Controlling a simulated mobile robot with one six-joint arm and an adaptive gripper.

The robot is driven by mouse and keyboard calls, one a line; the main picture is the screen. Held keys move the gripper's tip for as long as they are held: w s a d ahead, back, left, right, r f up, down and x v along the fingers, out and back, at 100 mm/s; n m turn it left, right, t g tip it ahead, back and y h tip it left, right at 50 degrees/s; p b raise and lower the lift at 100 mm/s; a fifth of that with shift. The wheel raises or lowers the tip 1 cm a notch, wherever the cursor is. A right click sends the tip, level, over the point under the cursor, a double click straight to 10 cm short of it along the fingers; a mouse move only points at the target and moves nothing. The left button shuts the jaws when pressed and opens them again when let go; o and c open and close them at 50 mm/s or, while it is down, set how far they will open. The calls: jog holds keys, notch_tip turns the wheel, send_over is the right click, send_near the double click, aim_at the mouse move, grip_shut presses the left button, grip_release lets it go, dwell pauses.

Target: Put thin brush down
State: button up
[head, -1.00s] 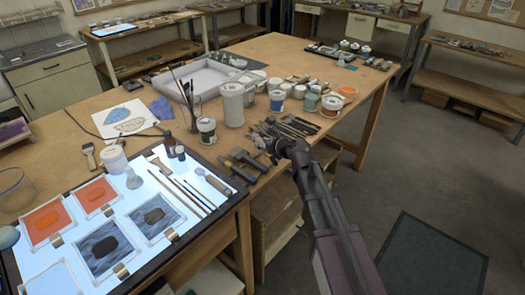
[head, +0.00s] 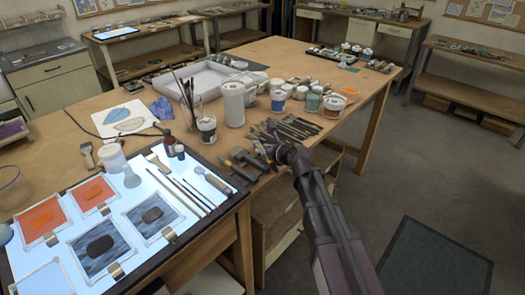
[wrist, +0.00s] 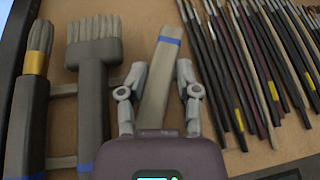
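Several thin brushes (head: 290,128) with dark handles lie side by side on the bench in the head view. In the wrist view thin brushes (wrist: 262,70) lie in a row to the right of my gripper (wrist: 161,68). My gripper is low over the bench's near edge. Its two fingers stand apart, on either side of a grey tool (wrist: 158,85) with a blue band. I see no grip on that tool, and its lower end is hidden behind the gripper body. More thin brushes (head: 188,192) lie on the lit panel.
Wide brushes (wrist: 93,70) lie left of my gripper. The lit panel (head: 165,248) carries painted glass pieces (head: 95,240). Jars (head: 207,130) and a tall white container (head: 233,104) stand behind the tools. The bench front left of the tall container is partly clear.

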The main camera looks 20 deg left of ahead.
jog(key=o, duration=0.5)
jog(key=shift+c, duration=0.2)
jog(key=shift+r, duration=0.15)
jog(key=p+v, duration=0.5)
jog(key=v, duration=0.7)
dwell(0.5)
